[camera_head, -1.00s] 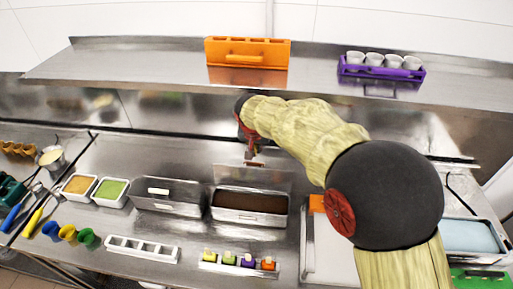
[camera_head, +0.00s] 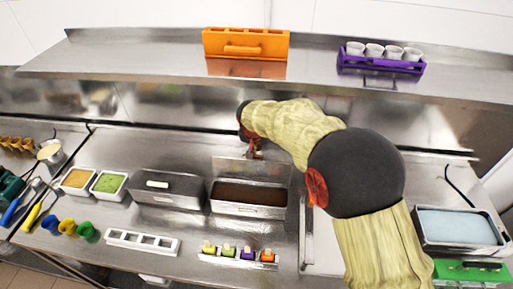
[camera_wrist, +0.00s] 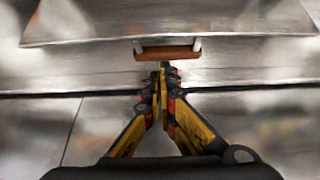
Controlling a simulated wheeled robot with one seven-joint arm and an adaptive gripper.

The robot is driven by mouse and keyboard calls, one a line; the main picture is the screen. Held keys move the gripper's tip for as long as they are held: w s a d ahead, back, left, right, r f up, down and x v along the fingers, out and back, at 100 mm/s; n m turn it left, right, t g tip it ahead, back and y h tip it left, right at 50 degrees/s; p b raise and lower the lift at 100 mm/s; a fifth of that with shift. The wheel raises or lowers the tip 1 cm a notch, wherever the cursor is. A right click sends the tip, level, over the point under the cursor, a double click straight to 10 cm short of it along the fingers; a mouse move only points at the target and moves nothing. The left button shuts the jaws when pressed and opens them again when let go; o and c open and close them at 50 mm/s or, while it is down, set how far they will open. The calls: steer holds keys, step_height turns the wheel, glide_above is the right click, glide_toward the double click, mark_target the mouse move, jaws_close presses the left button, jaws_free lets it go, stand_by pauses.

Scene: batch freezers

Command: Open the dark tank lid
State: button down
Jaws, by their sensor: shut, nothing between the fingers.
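The dark tank (camera_head: 248,210) is a steel pan of brown contents in the middle of the counter. Its lid (camera_head: 272,170) stands raised along the far edge, so the contents show. My gripper (camera_head: 252,152) is at the top of the raised lid, partly hidden by its own wrist. In the wrist view, my gripper (camera_wrist: 163,70) has its yellow and black fingers together with nothing between them. The tips are just below an orange-brown bar on white mounts (camera_wrist: 168,52), which looks like a handle. I cannot tell whether they touch it.
A covered steel tank (camera_head: 165,190) stands left of the dark tank. A row of small coloured cups (camera_head: 240,255) is in front. Above is a shelf (camera_head: 150,65) with an orange rack (camera_head: 245,43) and a purple rack with cups (camera_head: 380,67).

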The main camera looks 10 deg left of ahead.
mark_target(256, 156)
steer(key=shift+s+d+r+t+b, duration=0.1)
steer(key=shift+s+r+t+b, duration=0.45)
steer(key=shift+b, duration=0.85)
steer(key=shift+s+d+r+t+b, duration=0.1)
steer(key=shift+s+b, duration=0.75)
steer(key=shift+b, duration=0.55)
steer(key=shift+r, duration=0.2)
